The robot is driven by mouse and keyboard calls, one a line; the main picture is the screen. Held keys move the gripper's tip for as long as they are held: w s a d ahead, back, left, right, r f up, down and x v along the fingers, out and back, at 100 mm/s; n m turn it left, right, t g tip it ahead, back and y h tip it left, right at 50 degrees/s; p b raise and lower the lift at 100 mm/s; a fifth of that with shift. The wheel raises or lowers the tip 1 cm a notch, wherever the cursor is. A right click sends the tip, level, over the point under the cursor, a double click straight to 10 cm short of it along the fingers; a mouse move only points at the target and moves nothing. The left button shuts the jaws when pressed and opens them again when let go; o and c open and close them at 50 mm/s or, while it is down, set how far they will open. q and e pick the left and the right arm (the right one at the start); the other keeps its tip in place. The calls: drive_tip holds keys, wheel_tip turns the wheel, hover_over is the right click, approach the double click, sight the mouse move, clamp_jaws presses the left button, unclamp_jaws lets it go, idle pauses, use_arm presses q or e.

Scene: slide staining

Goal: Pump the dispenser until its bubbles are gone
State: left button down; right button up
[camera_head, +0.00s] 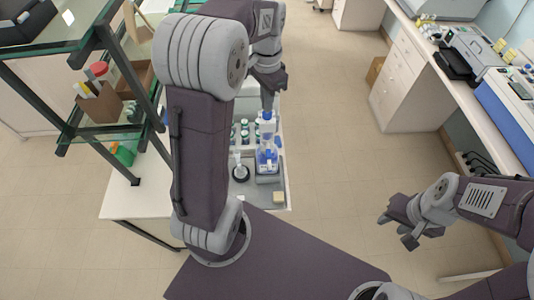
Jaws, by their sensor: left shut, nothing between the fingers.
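The dispenser (267,158) stands upright in the white tray area on the bench, a clear bottle with blue parts and a blue top. My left gripper (268,103) points down directly over the dispenser's top; its fingers are shut with nothing between them. I cannot tell whether the fingertips touch the top. Bubbles are too small to make out. My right gripper (396,229) is at the right, over the floor, with its fingers apart and empty.
Several small capped bottles (244,130) stand left of the dispenser, with a dark round-based item (240,172) nearer me. A glass shelf rack (110,135) stands at the left. A counter with instruments (480,95) runs along the right. Open floor lies between.

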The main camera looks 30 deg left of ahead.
sight(267, 115)
use_arm(q)
drive_tip(key=shift+f, duration=0.15)
drive_tip(key=shift+s+f+b, duration=0.1)
drive_tip(key=shift+f+b, duration=1.65)
drive_tip(key=shift+f, duration=0.65)
drive_tip(key=shift+r, duration=0.1)
drive_tip(key=shift+r+p, duration=2.4)
drive_tip(key=shift+p, duration=0.2)
wheel_tip(267, 115, up, 5)
drive_tip(key=p, duration=0.5)
drive_tip(key=shift+r, duration=0.15)
